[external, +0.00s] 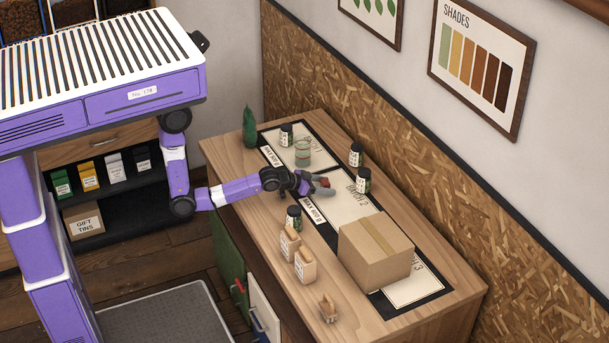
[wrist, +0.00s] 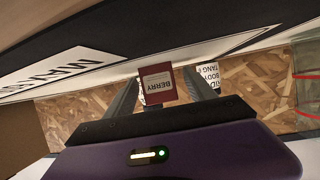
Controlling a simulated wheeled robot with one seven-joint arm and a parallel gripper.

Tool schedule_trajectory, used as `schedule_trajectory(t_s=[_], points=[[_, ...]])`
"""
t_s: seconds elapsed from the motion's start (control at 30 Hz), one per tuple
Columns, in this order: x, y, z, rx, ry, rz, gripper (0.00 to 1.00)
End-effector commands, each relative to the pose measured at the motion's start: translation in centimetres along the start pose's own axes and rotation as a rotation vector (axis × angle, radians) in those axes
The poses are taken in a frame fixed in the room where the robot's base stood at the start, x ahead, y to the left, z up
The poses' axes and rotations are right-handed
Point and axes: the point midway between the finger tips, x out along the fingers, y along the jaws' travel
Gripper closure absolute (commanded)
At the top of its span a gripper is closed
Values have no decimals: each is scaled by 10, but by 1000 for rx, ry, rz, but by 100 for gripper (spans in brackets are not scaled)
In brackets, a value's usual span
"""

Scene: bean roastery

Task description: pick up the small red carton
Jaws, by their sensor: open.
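The small red carton, with a pale label reading BERRY, shows in the wrist view (wrist: 158,84) between the two fingers. In the external view only a bit of the red carton (external: 322,181) shows at the fingertips, over the middle of the dark mat. My gripper (external: 318,186) is low over the table and reaches in from the left. In the wrist view my gripper (wrist: 164,88) has its fingers apart, one on each side of the carton. I cannot tell whether either finger touches it.
A large cardboard box (external: 375,252) stands to the right on the mat. Dark jars (external: 363,180) (external: 294,217) stand beyond and in front of my gripper. A greenish glass jar (external: 302,153) stands at the left. Two tan bags (external: 290,243) (external: 305,266) stand near the front edge.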

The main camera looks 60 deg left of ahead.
Motion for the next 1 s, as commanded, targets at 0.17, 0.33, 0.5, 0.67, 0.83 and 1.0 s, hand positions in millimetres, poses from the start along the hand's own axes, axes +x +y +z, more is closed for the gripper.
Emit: schedule_trajectory(t_s=[0.17,0.33,0.5,0.67,0.83,1.0], points=[[0,0,0,0,0,0,36],[0,0,0,0,0,0,66],[0,0,0,0,0,0,99],[0,0,0,0,1,0,100],[-1,0,-3,0,2,0,100],[-6,0,-15,0,4,0,100]])
